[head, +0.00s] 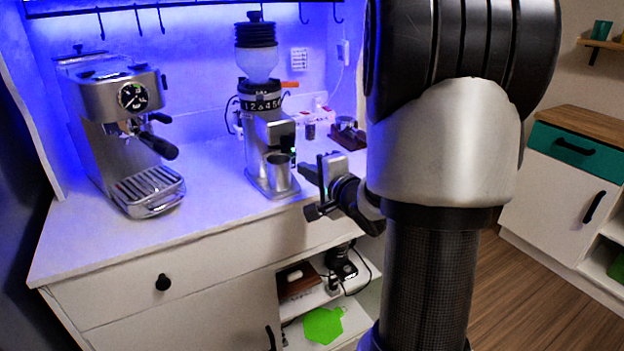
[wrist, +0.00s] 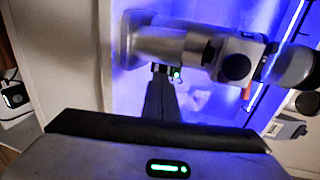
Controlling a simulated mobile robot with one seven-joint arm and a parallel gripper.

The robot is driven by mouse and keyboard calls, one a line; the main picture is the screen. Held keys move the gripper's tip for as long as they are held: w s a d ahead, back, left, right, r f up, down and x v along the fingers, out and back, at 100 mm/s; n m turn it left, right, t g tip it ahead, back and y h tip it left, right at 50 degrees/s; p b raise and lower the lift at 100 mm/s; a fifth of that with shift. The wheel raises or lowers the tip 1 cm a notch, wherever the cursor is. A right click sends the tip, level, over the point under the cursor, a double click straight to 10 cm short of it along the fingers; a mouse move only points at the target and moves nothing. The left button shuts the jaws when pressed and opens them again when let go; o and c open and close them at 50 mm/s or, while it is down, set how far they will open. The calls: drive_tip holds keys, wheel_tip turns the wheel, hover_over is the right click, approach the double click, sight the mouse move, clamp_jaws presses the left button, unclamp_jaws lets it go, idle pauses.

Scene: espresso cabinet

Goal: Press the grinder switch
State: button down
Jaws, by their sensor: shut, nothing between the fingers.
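The grinder switch (wrist: 176,75) shows a small green light on the grinder's side, beside the cup. My gripper (head: 304,170) is shut and empty, at the right side of the grinder close to the cup. In the wrist view the dark fingertips (wrist: 158,78) are right beside the green light. I cannot tell whether they touch the switch.
A silver espresso machine (head: 125,130) stands at the left of the counter. Small items and a dark tray (head: 346,135) sit behind my gripper. Shelves below hold a green object (head: 323,326). The counter (head: 215,210) is clear between the machine and the grinder.

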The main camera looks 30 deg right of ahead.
sight(293, 158)
drive_tip(key=shift+w+a+r, duration=0.1)
drive_tip(key=shift+w+r, duration=0.05)
drive_tip(key=shift+w, duration=0.7)
drive_tip(key=shift+w+r, duration=0.15)
drive_tip(key=shift+w, duration=0.65)
drive_tip(key=p, duration=0.1)
drive_tip(key=r+p, duration=0.1)
drive_tip(key=p, duration=0.1)
drive_tip(key=shift+w+r+g+p, duration=0.2)
drive_tip(key=shift+w+g+p, duration=0.05)
drive_tip(key=shift+g+p, duration=0.05)
drive_tip(key=shift+f+b, duration=0.65)
drive_tip(key=shift+b, duration=0.1)
drive_tip(key=shift+r, duration=0.1)
